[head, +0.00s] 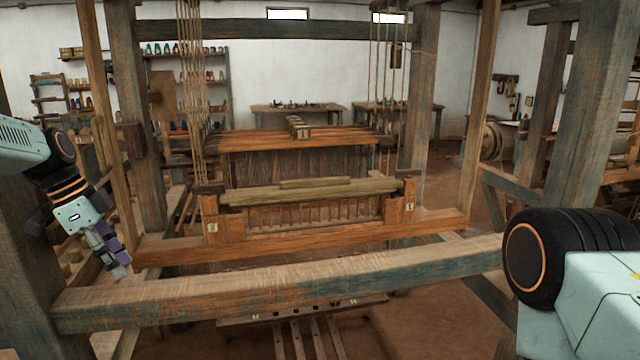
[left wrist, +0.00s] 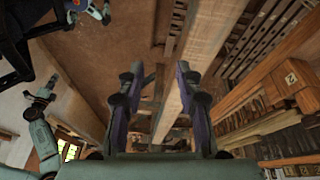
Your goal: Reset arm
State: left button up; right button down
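My left gripper (head: 108,252) hangs at the left of the head view, fingers pointing down, just beyond the left end of the front wooden beam (head: 280,285). In the left wrist view its two purple-and-grey fingers (left wrist: 158,80) stand apart with nothing between them. It looks open and empty. A pale wooden beam (left wrist: 212,38) runs close by the right finger there. My right arm (head: 590,290) fills the lower right of the head view with a black joint and pale green link. I make out no right gripper.
The loom's wooden frame has upright posts (head: 150,120) and hanging cords (head: 190,70). Its beater (head: 310,190) lies behind the front beam. Treadles (head: 305,338) show below. Shelves of colored spools (head: 185,50) stand at the back left. Brown floor (head: 440,320) is open at lower right.

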pick_arm(q)
jog(key=s+d+f+n+y+b, duration=0.1)
jog(key=s+d+f+n+b, duration=0.2)
jog(key=f, duration=0.8)
jog(key=s+d+f+n+b, duration=0.1)
jog(key=s+d+f, duration=0.35)
jog(key=f, duration=0.55)
jog(key=s+d+f+n+y+b, duration=0.1)
jog(key=s+d+f+n+b, duration=0.2)
jog(key=f, duration=0.8)
jog(key=s+d+f+n+b, duration=0.1)
jog(key=s+f, duration=0.3)
jog(key=s, duration=0.6)
jog(key=s+d+f+n+y+b, duration=0.1)
jog(key=s+f, duration=0.4)
jog(key=s, duration=0.5)
jog(key=s+d+f+n+b, duration=0.3)
jog(key=s+f+n+b, duration=0.1)
jog(key=s, duration=0.6)
jog(key=shift+f+n+g+y+b, duration=0.3)
jog(key=shift+n+g+y, duration=0.1)
jog(key=shift+n, duration=0.1)
jog(key=shift+s, duration=0.1)
